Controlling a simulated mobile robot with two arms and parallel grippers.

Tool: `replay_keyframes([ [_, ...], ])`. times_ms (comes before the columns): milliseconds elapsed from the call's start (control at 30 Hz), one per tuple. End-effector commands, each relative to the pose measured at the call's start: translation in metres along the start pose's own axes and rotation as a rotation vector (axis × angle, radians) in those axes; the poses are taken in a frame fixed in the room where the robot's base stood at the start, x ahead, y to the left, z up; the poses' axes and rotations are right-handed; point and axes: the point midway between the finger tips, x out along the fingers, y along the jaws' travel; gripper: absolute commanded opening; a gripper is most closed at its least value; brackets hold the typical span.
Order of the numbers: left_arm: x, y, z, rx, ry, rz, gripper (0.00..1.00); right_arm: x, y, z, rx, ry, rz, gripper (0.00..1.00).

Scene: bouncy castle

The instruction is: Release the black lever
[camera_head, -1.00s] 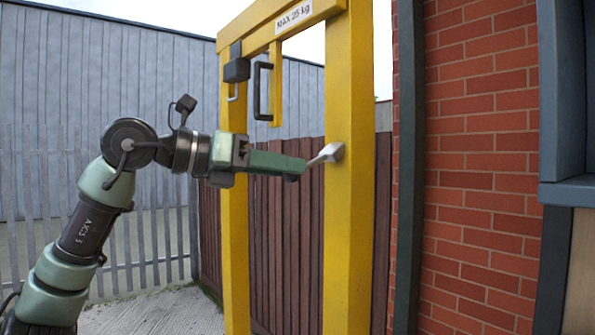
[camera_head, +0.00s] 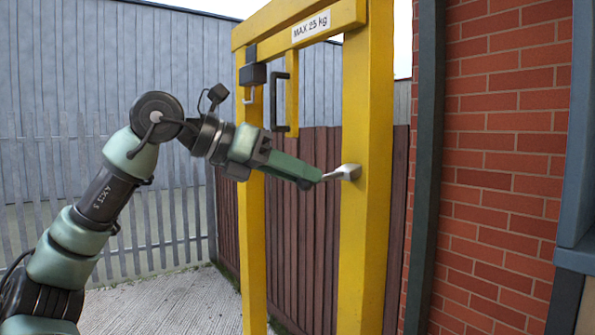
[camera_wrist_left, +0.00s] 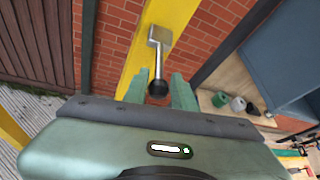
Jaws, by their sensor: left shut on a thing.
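The lever (camera_head: 346,172) has a grey metal base and short shaft on the right yellow post of a frame. In the wrist view its grey base (camera_wrist_left: 159,36) is on the yellow post and its black knob (camera_wrist_left: 158,88) sits between my fingers. My left gripper (camera_head: 312,180) reaches in from the left, angled slightly downward. Its fingers also show in the left wrist view (camera_wrist_left: 161,92), shut on the knob end of the lever. In the head view the fingers hide the knob. My right gripper is not in view.
The yellow frame (camera_head: 365,240) carries a "MAX 25 kg" label (camera_head: 311,26) on its top beam. A brick wall (camera_head: 490,170) stands close on the right.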

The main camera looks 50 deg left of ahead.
Motion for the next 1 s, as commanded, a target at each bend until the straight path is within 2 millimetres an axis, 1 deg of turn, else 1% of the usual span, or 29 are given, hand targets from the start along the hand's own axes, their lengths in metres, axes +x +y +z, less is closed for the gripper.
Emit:
replay_keyframes([
  [167, 0.0, -0.001, 0.001, 0.0, -0.005, -0.003, 0.0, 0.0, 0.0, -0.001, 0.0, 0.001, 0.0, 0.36],
  [200, 0.0, -0.001, 0.001, 0.0, -0.005, -0.002, 0.32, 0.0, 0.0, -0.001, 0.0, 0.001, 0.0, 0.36],
  [267, 0.0, -0.001, 0.001, 0.0, -0.004, -0.002, 0.48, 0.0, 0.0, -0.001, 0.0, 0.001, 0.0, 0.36],
  [567, 0.0, 0.0, 0.0, 0.0, 0.0, -0.001, 0.48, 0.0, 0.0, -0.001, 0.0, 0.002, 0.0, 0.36],
  [667, -0.006, 0.0, -0.001, -0.001, -0.001, 0.001, 0.48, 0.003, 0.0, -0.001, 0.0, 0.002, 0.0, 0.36],
  [767, -0.019, 0.001, -0.001, -0.001, -0.002, 0.003, 0.48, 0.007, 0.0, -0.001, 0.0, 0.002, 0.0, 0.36],
  [1000, -0.059, 0.0, -0.001, 0.0, -0.002, 0.003, 0.48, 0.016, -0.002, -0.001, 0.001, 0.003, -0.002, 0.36],
])
